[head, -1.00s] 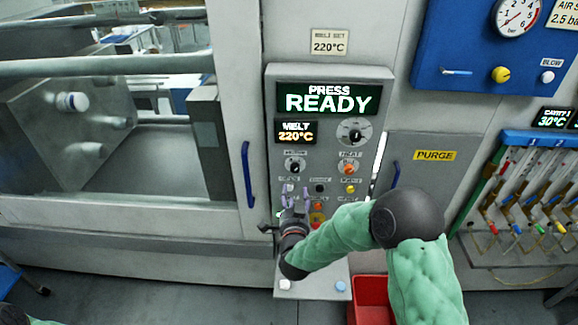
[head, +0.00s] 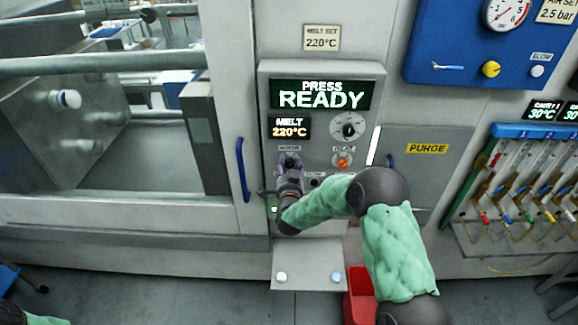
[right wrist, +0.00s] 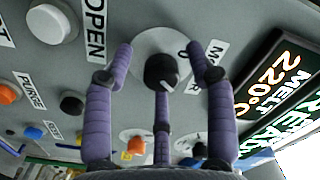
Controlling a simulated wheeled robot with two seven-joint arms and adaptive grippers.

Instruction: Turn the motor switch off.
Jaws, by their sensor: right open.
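The motor switch (right wrist: 161,72) is a black round knob on a pale disc, with a white pointer mark at its lower right. A 0 shows beside it, and the partly hidden label starts with MO. In the right wrist view my right gripper (right wrist: 161,50) is open, with its purple fingers spread around the knob and apparently not closed on it. In the head view my right gripper (head: 290,163) is in front of the switch, just below the MOTOR label, and mostly hides it. My left gripper is not in view.
The control panel (head: 374,85) shows PRESS READY and MELT 220°C. An orange HEAT knob (head: 342,162) is close on the right. A white button (right wrist: 52,22) sits beside the OPEN label. A blue door handle (head: 243,170) stands left of the panel, and a red bin (head: 358,300) below.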

